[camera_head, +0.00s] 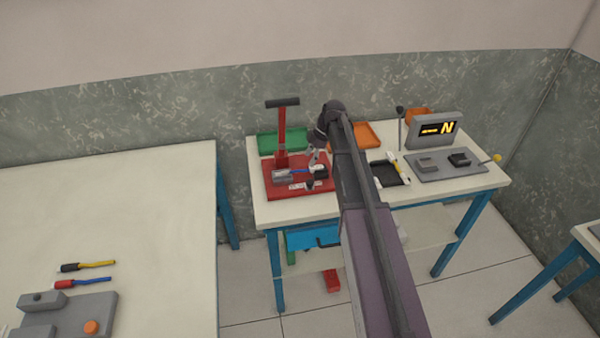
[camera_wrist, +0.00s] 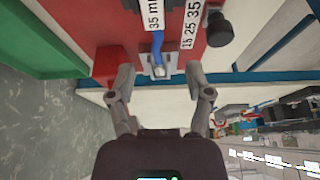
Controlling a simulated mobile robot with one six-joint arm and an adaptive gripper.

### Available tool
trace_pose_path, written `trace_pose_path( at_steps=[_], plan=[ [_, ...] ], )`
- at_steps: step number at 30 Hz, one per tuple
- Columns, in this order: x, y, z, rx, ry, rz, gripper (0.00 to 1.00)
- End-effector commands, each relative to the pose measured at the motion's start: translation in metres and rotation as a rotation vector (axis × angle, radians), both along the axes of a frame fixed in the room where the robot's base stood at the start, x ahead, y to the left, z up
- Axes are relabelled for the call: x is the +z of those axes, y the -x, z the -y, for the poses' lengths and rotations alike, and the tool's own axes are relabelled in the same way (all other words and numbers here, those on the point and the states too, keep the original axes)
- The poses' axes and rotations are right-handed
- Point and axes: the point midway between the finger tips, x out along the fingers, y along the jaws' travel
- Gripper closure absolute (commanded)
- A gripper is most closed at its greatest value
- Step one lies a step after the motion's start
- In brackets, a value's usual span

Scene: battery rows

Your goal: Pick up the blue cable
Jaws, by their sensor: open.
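The blue cable (camera_head: 298,171) lies on the red press base (camera_head: 271,187) at the back table in the head view. In the wrist view the blue cable (camera_wrist: 157,45) ends in a metal lug (camera_wrist: 158,69), seen between my fingertips. My gripper (camera_wrist: 158,75) is open, with a finger on either side of the lug and a gap to each. In the head view my gripper (camera_head: 315,156) is over the press base and partly hidden by my arm. Another blue cable (camera_head: 95,282) with a red end lies on the left table.
A red upright lever (camera_head: 282,130) with a dark handle rises from the press base. A green tray (camera_head: 270,143) and an orange tray (camera_head: 366,133) stand behind. A grey plate with a display (camera_head: 436,129) is at the right. A yellow cable (camera_head: 95,265) lies on the left table.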

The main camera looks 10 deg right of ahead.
Motion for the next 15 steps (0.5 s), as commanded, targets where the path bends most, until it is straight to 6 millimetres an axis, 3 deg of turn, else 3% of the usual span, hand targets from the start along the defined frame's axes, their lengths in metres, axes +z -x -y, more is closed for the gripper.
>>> trace_pose_path(
  at_steps=[8, 15],
  plan=[
    [-0.005, -0.001, -0.002, 0.0, 0.0, 0.0, 0.34],
    [-0.022, -0.003, -0.008, 0.0, 0.0, 0.0, 0.34]
  ],
)
